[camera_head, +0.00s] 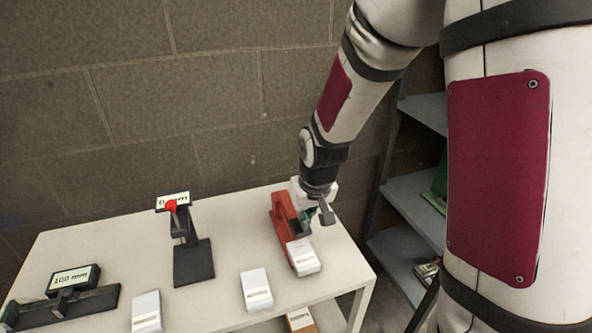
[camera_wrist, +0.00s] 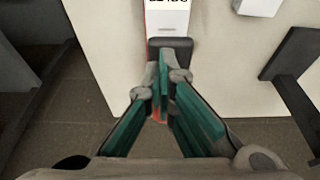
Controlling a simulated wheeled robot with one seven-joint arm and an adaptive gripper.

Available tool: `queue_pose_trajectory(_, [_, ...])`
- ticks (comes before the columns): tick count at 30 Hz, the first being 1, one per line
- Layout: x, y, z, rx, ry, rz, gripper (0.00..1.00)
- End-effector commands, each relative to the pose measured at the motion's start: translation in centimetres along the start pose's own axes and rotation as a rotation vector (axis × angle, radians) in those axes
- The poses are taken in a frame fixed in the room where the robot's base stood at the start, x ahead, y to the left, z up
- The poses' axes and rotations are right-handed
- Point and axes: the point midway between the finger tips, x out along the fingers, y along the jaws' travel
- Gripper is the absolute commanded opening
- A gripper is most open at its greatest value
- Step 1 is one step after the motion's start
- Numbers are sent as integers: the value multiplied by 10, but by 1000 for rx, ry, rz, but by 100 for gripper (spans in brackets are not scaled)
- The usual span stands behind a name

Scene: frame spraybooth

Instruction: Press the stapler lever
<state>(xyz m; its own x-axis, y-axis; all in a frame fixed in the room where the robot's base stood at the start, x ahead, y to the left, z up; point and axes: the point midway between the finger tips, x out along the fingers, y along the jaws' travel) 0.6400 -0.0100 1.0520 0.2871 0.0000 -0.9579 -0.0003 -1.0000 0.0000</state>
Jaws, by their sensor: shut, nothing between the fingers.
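The red stapler (camera_head: 283,212) stands on the white table near its right end, with a white box at its front end. In the wrist view a dark grey pad (camera_wrist: 183,45), seemingly the lever, lies in front of the white box, with slivers of red (camera_wrist: 158,117) beside and below my fingers. My gripper (camera_head: 307,226) is shut and empty, pointing down over the stapler. In the wrist view its closed fingertips (camera_wrist: 163,58) overlap the near edge of the pad. I cannot tell whether they touch it. My fingers hide much of the stapler.
The white table (camera_head: 110,247) also holds a black stand with a red pointer (camera_head: 192,255), a black gauge marked 100 mm (camera_head: 70,300) and white boxes (camera_head: 256,290). A grey shelf unit (camera_head: 410,190) stands to the right. A block wall (camera_head: 180,90) is behind.

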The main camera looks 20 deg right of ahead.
Motion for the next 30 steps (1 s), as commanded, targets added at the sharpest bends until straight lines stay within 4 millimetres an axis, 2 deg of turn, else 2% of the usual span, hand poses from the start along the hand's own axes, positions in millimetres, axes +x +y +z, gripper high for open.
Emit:
queue_pose_trajectory(13, [2,0,4,0,-11,0,0])
queue_pose_trajectory(17, [-4,0,3,0,-9,0,0])
queue_pose_trajectory(20, [-16,0,1,0,-6,0,0])
queue_pose_trajectory(25, [-47,-1,-2,-1,-2,0,0])
queue_pose_trajectory(30, [-69,-1,10,0,2,1,0])
